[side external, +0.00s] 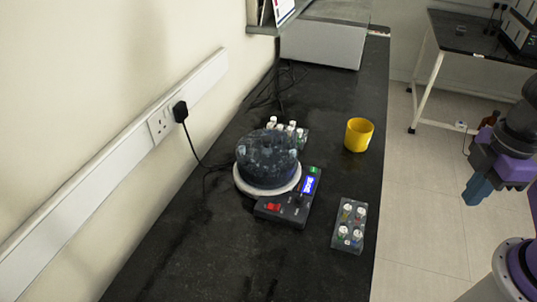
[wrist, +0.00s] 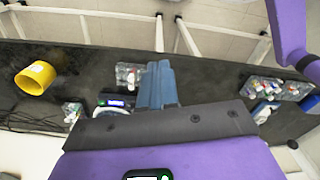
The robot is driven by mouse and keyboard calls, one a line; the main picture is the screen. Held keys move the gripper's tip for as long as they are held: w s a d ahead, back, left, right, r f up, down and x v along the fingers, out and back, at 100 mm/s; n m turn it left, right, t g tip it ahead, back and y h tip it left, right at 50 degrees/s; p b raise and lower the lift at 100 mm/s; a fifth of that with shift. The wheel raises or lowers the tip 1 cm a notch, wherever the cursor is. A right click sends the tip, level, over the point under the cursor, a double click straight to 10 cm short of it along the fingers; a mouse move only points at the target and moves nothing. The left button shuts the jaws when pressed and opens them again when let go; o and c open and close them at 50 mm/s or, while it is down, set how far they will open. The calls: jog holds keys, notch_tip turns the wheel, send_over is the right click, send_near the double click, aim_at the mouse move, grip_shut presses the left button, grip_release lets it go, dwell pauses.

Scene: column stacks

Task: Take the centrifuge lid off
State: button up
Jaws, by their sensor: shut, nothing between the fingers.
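The centrifuge (side external: 290,208) stands on the black bench in the side view, with a white round rim and a control panel with a lit blue display and a red switch. Its dark translucent domed lid (side external: 267,158) sits on top of the round body. In the wrist view part of the centrifuge (wrist: 116,101) shows beyond my fingers, with its display lit; the lid is mostly hidden there. My gripper (side external: 477,189) is at the right, off the bench edge and well apart from the centrifuge. Its blue fingers (wrist: 157,84) are shut together and empty.
A yellow cup (side external: 358,135) stands behind and right of the centrifuge. A vial rack (side external: 349,226) stands at front right, and another (side external: 293,133) is behind the lid. A black cable runs to the wall socket (side external: 160,124). The front of the bench is clear.

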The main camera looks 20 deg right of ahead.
jog(key=o, duration=1.1)
jog(key=w+a+r+n, duration=0.1)
jog(key=w+a+r, duration=0.1)
jog(key=w+a, duration=0.6)
jog(key=w+a+r, duration=0.3)
jog(key=w+a, duration=0.1)
jog(key=w, duration=0.9)
jog(key=w+a+r+n, duration=0.1)
jog(key=w+a+r, duration=0.1)
jog(key=w+a, duration=0.65)
jog(key=n+y, duration=0.1)
send_over(268, 138)
jog(key=f, duration=1.2)
jog(key=shift+w+d+f, duration=0.15)
jog(key=shift+d, duration=0.05)
jog(key=shift+a+f, duration=0.1)
jog(key=shift+f, duration=2.6)
